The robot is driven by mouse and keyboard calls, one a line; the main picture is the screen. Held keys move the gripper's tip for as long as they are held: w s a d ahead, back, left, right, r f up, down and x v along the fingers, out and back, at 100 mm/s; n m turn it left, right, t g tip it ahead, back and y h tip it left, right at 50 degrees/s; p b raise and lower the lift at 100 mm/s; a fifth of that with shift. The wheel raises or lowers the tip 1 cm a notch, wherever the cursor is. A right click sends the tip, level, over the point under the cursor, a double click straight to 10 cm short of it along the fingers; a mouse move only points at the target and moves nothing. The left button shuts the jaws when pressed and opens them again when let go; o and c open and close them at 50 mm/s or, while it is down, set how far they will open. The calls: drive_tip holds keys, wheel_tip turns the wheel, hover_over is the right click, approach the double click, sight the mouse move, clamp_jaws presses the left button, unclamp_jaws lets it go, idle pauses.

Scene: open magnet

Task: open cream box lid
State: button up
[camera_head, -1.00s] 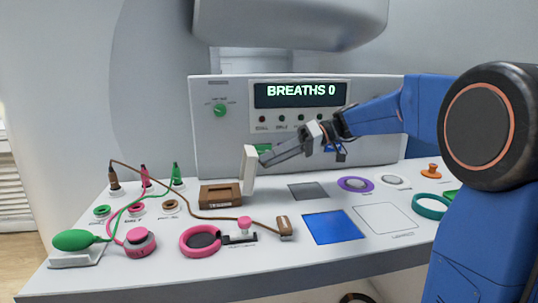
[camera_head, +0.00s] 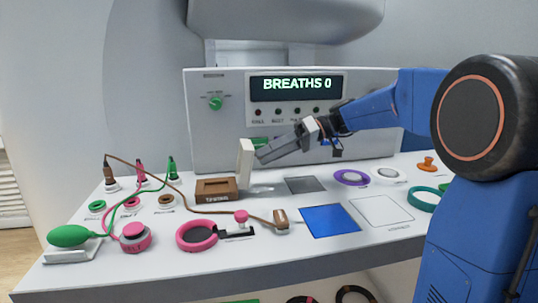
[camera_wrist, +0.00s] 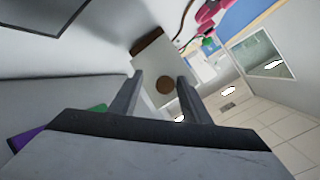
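The cream lid (camera_head: 246,162) stands upright at the right side of the small brown box (camera_head: 217,195), whose top is uncovered. In the wrist view the cream lid (camera_wrist: 172,62) faces me, with a round brown knob (camera_wrist: 165,86) on it. A brown edge of the box (camera_wrist: 147,41) shows past the lid. My gripper (camera_head: 260,156) is just right of the upright lid in the head view. In the wrist view its two fingers (camera_wrist: 160,78) are apart, with the knob seen between them. I cannot tell whether a fingertip touches the lid.
A grey square (camera_head: 305,184) and a blue square (camera_head: 330,221) lie right of the box. A pink ring (camera_head: 197,235) and a brown cable (camera_head: 225,213) lie in front. The panel with the display (camera_head: 298,87) stands behind. Rings lie farther right.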

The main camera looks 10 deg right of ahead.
drive_tip(key=shift+r, duration=0.1)
drive_tip(key=v, duration=1.7)
drive_tip(key=shift+d, duration=0.25)
